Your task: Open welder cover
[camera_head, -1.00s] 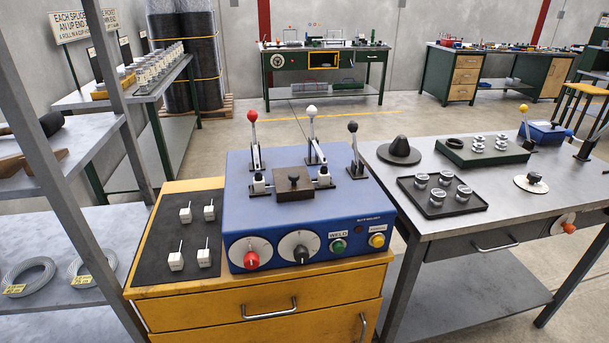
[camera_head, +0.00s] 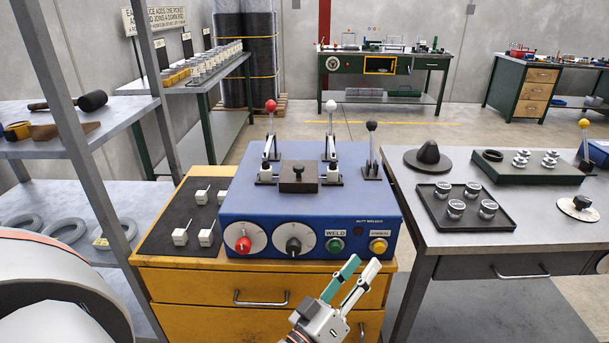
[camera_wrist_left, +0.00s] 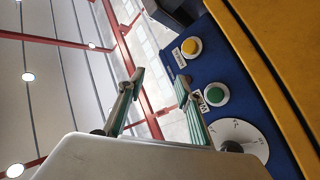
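The blue butt welder (camera_head: 270,213) stands on the yellow cabinet. Its cover, a dark brown block with a black knob (camera_head: 298,176), lies flat on top between the two clamps. My left gripper (camera_head: 364,262) is in front of the welder's lower right, below the weld and yellow buttons, with nothing between its fingers. The left wrist view shows its two fingers (camera_wrist_left: 160,78) spread apart, with the blue welder panel (camera_wrist_left: 235,100) to their right. The cover is not clearly seen in that view. My right gripper is out of view.
Red (camera_head: 271,106), white (camera_head: 331,106) and black (camera_head: 371,126) lever knobs stand up around the cover. White parts lie on the black mat (camera_head: 160,235) at left. A workbench (camera_head: 440,240) with trays is at right. A shelf post (camera_head: 95,190) stands left.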

